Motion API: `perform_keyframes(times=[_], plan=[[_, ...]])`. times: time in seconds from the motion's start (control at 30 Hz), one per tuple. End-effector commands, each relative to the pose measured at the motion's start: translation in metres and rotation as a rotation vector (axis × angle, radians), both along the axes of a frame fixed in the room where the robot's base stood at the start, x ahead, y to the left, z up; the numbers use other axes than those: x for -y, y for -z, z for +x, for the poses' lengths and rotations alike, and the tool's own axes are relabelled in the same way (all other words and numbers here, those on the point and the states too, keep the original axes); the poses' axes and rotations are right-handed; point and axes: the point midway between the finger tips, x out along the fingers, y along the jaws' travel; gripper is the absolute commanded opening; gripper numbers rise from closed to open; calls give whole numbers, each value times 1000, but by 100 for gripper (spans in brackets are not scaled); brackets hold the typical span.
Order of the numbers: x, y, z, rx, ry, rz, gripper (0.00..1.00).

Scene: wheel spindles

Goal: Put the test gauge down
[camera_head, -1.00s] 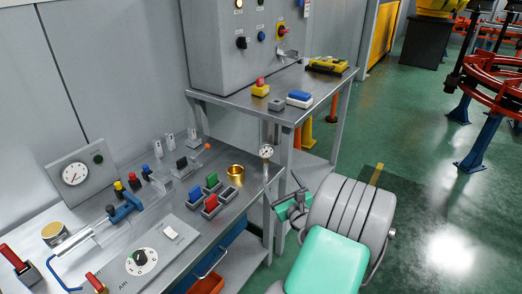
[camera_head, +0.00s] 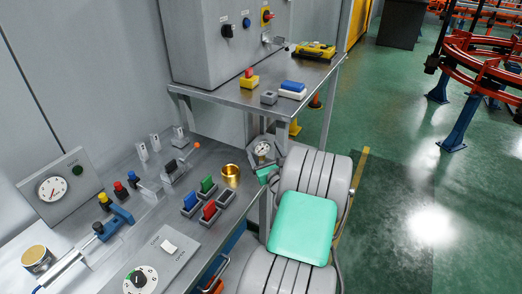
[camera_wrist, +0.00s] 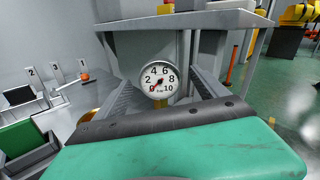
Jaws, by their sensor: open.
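The test gauge (camera_head: 262,149) has a round white dial and a red needle. In the head view it is upright at the far right corner of the lower bench (camera_head: 150,215). In the wrist view the gauge (camera_wrist: 160,78) faces me, between the two dark ribbed fingers of my gripper (camera_wrist: 162,88). My gripper (camera_head: 263,165) is open, with its fingers spread to either side of the gauge. Whether a finger touches it I cannot tell.
A brass cup (camera_head: 231,176) stands left of the gauge, close to red, green and blue blocks in grey holders. A higher shelf (camera_head: 225,98) carries a yellow box with a red button (camera_head: 249,80) and a blue-and-white block (camera_head: 292,89).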

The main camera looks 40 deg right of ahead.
Motion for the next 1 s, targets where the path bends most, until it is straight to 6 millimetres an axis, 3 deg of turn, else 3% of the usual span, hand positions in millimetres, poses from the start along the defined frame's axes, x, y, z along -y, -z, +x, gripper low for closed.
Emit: perform_keyframes(times=[0.23, 1.0], plan=[[1, 0, 4, 1, -2, 0, 83], [1, 0, 4, 0, -2, -1, 20]])
